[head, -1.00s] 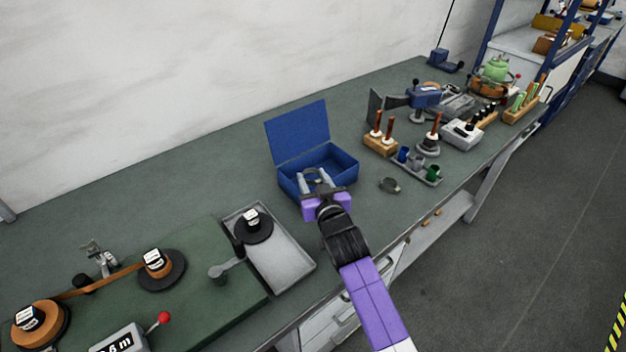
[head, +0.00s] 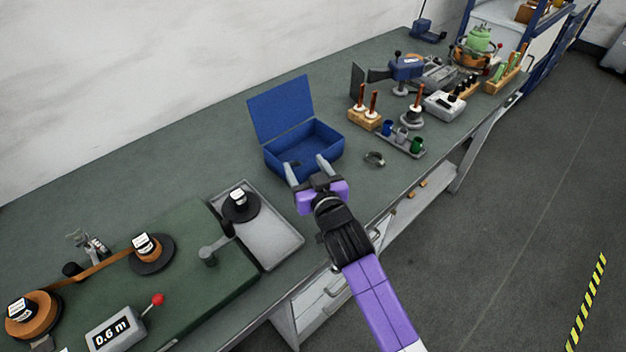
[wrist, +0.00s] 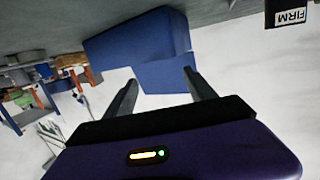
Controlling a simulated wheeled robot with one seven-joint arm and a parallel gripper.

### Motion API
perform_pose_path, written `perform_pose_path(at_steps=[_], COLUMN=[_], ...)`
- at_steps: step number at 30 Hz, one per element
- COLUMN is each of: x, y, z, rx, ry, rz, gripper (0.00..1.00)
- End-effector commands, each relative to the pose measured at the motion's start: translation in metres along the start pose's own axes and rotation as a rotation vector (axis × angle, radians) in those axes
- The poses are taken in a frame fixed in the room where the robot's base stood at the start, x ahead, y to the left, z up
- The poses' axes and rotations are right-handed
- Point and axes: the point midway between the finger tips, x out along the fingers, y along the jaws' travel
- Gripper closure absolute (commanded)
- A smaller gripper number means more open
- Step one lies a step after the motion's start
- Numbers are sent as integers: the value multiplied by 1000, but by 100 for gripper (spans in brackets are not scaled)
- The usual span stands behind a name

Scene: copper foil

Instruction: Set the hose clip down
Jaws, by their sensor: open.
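The hose clip (head: 374,158) looks like a small grey ring lying on the green bench top, right of the open blue box (head: 331,141). Nothing holds it. My gripper (head: 306,167) is open and empty, its two fingers spread at the front side of the blue box, left of the clip. In the wrist view my gripper (wrist: 160,78) also shows open, with the blue box (wrist: 140,38) beyond the fingers and nothing between them. The clip is not clear in the wrist view.
A grey tray (head: 276,240) with a black spool (head: 241,206) lies left of my gripper. Bare bench surrounds the clip.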

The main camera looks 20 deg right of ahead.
Motion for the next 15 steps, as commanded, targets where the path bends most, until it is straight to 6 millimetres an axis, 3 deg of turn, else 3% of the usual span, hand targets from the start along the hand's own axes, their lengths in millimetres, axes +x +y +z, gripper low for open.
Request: perform_pose_path(at_steps=[6, 15], x=[-39, -58], y=[0, 0], z=[2, -1], rx=[0, 0], ry=[0, 2], rz=[-1, 0], gripper=[36, 36])
